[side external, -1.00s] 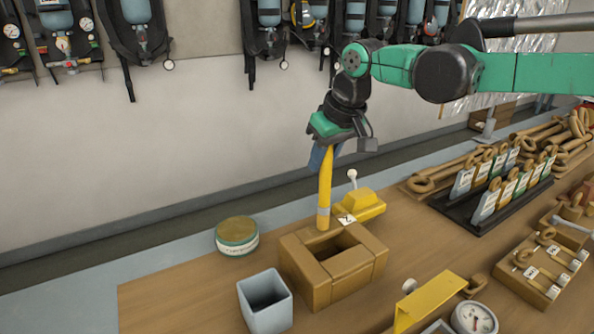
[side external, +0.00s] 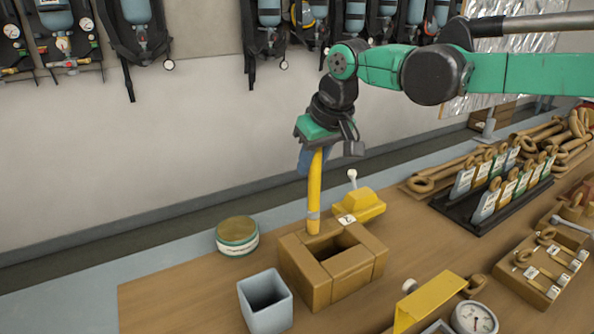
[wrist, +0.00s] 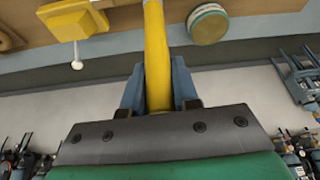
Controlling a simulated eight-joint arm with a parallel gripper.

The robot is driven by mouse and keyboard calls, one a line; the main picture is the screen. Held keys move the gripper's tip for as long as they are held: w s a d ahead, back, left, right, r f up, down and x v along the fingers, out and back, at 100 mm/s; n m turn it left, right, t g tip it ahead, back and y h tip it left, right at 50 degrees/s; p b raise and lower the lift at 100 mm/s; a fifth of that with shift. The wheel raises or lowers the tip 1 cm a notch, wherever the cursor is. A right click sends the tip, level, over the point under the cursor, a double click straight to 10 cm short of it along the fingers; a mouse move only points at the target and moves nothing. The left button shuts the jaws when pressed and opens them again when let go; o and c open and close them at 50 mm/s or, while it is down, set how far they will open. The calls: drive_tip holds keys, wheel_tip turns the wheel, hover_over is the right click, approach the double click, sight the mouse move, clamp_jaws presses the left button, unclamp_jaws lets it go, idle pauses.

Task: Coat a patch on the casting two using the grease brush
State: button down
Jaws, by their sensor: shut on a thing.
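My gripper (side external: 314,158) is shut on the yellow handle of the grease brush (side external: 314,195). The brush hangs nearly upright, with a grey band near its lower end. In the wrist view the handle (wrist: 156,45) sits between the blue fingers (wrist: 158,88), and its far end is out of frame. A brown square block casting (side external: 313,287) with an open middle stands below. The brush's lower end overlaps its back left rim; I cannot tell whether it touches. A small tag marked 2 (side external: 346,219) shows at its back edge, beside a yellow casting (side external: 362,203) with a white knob.
A round tin (side external: 237,236) stands left of the block, and a grey-blue open cup (side external: 265,301) in front. A yellow bracket (side external: 428,302) and a dial gauge (side external: 474,319) lie front right. A black rack of tags (side external: 490,200) stands farther right.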

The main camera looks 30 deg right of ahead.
drive_tip(key=shift+d, duration=3.15)
wheel_tip(320, 180, up, 8)
